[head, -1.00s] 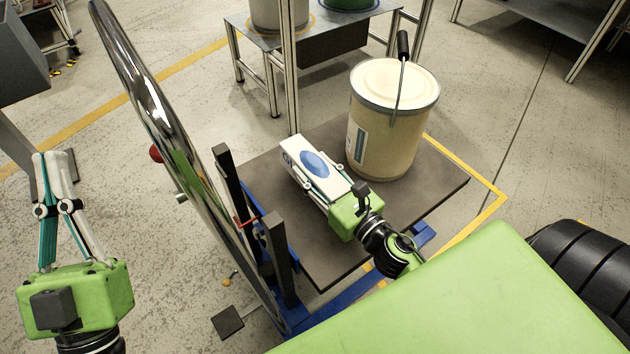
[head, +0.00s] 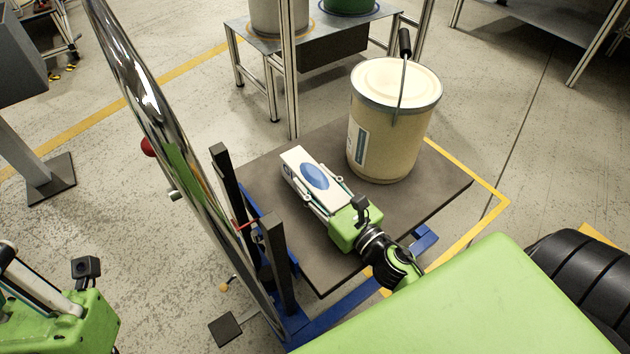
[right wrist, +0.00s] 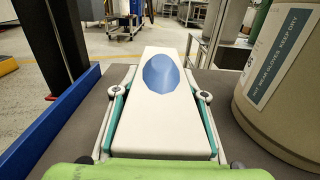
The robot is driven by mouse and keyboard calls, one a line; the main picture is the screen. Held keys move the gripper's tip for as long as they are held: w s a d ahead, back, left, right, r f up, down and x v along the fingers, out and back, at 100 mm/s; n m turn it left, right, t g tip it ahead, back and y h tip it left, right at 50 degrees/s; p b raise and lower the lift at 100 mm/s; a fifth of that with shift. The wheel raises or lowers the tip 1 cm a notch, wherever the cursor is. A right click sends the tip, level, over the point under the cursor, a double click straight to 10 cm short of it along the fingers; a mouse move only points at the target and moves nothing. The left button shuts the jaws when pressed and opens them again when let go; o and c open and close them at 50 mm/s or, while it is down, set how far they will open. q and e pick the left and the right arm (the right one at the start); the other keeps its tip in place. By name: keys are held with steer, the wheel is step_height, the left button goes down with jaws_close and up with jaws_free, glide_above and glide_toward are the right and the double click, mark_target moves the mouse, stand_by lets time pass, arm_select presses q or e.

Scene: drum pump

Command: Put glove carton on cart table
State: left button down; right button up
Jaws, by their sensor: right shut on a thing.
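The glove carton (head: 312,172) is a white box with a blue oval on top. My right gripper (head: 318,190) is shut on it, one finger along each long side. The carton is over the dark cart table (head: 430,185), low and close to its surface; I cannot tell whether it touches. In the right wrist view the carton (right wrist: 160,110) lies between both fingers, its far end pointing away. My left gripper (head: 25,285) is at the lower left edge of the head view, away from the cart, its fingers mostly cut off.
A beige drum (head: 390,130) with a lid and handle stands on the cart table right of the carton. Dark posts (head: 278,260) and a shiny curved metal rail (head: 165,125) border the table's left side. The table's front right part is bare.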

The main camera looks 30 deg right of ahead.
steer(key=o, duration=1.4)
steer(key=shift+f, duration=0.1)
